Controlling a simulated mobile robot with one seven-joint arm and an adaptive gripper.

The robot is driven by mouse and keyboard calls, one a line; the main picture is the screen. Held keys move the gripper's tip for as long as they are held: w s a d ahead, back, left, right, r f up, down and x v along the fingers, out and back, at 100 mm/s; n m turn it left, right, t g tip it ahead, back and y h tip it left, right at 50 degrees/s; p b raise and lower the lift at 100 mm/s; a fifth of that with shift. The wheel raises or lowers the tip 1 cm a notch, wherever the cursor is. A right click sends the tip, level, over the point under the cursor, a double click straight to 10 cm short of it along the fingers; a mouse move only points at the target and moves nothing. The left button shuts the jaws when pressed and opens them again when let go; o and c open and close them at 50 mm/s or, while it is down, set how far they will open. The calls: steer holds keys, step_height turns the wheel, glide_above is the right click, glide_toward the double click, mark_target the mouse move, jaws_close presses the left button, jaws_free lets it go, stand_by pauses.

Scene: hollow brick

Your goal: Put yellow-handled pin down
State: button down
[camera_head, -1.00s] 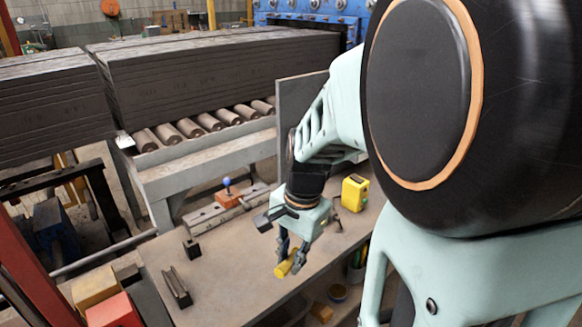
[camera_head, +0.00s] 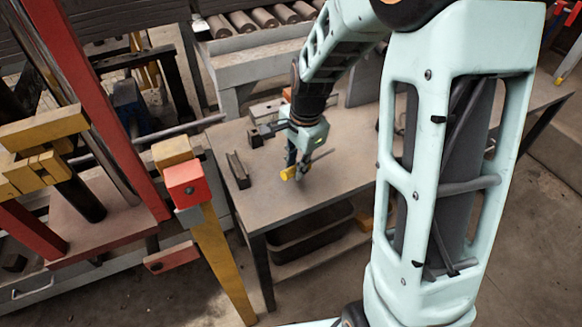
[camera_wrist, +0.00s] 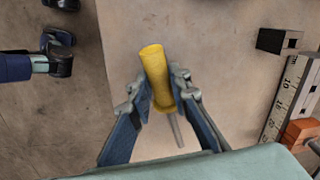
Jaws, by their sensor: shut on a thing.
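The yellow-handled pin (camera_wrist: 158,80) is between the fingers of my gripper (camera_wrist: 158,95) in the wrist view. Its yellow handle points away from the palm, and its thin grey shaft points back toward the palm. My gripper (camera_head: 293,172) is shut on the handle, over the tabletop in the head view. The yellow handle (camera_head: 288,174) shows as a small spot at the fingertips. I cannot tell whether the pin touches the table (camera_head: 290,205).
A dark slotted block (camera_head: 238,170) lies left of my gripper on the table. In the wrist view, a ruler (camera_wrist: 292,95), a dark block (camera_wrist: 278,41) and an orange block (camera_wrist: 300,131) lie at the right. The tabletop's front part is bare. A red-and-yellow post (camera_head: 185,183) stands beyond the left edge.

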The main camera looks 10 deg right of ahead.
steer(key=shift+w+a+f, duration=0.15)
steer(key=shift+a+f, duration=0.1)
steer(key=shift+f, duration=0.15)
steer(key=shift+w+a+f, duration=0.15)
steer(key=shift+f, duration=1.6)
steer(key=shift+f+b, duration=0.1)
steer(key=shift+b, duration=0.2)
steer(key=c, duration=1.8)
jaws_free()
steer(key=shift+r, duration=0.55)
steer(key=r, duration=0.3)
steer(key=s+r+p, duration=0.1)
steer(key=r, duration=0.3)
steer(key=d+r, duration=0.1)
steer(key=r, duration=0.3)
steer(key=shift+s, duration=0.25)
